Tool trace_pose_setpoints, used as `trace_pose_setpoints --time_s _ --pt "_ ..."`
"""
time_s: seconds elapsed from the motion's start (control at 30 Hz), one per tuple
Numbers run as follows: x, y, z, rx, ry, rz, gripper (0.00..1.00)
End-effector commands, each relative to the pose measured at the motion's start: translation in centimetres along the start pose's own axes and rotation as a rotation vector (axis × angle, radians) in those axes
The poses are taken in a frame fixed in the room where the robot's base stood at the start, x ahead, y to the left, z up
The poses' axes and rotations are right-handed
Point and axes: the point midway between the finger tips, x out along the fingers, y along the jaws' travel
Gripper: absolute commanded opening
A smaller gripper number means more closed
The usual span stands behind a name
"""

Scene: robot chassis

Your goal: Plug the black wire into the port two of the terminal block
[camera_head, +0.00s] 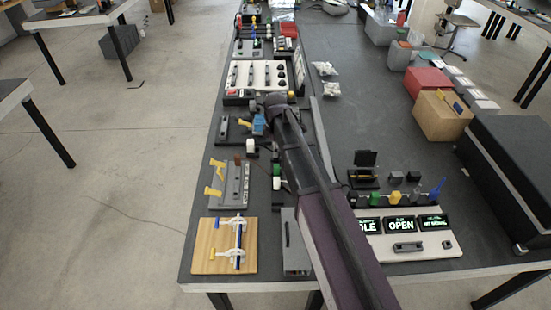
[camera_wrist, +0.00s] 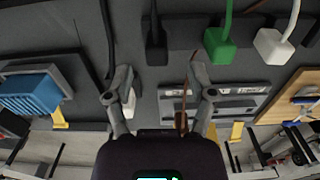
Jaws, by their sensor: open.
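In the wrist view, a black plug (camera_wrist: 156,46) with a black wire hangs at the top centre, beyond my gripper. A green plug (camera_wrist: 220,42) and a white plug (camera_wrist: 274,45) are to its right. My gripper (camera_wrist: 160,94) has its two fingers spread wide, with nothing held between them. A ridged blue block (camera_wrist: 30,94) is at the left; it also shows in the head view (camera_head: 259,123), beside my arm's end. I cannot tell whether it is the terminal block, and no port numbers are readable. My arm hides the fingertips in the head view.
A grey plate (camera_wrist: 235,101) lies behind my right finger. A wooden board (camera_head: 208,246) with white clamps is at the table's near left. A display panel (camera_head: 405,232) stands right of my arm. The dark table (camera_head: 365,110) is clear in the middle.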

Motion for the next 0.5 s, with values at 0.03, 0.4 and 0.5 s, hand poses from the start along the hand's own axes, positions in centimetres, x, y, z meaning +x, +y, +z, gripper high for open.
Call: trace_pose_setpoints --time_s 0.03,0.4,0.5 --pt "0.5 0.0 0.0 0.0 0.0 0.0 0.71" --pt "3.2 0.3 0.3 0.0 0.0 0.0 0.71" --pt "4.0 0.3 0.3 0.0 0.0 0.0 0.71"
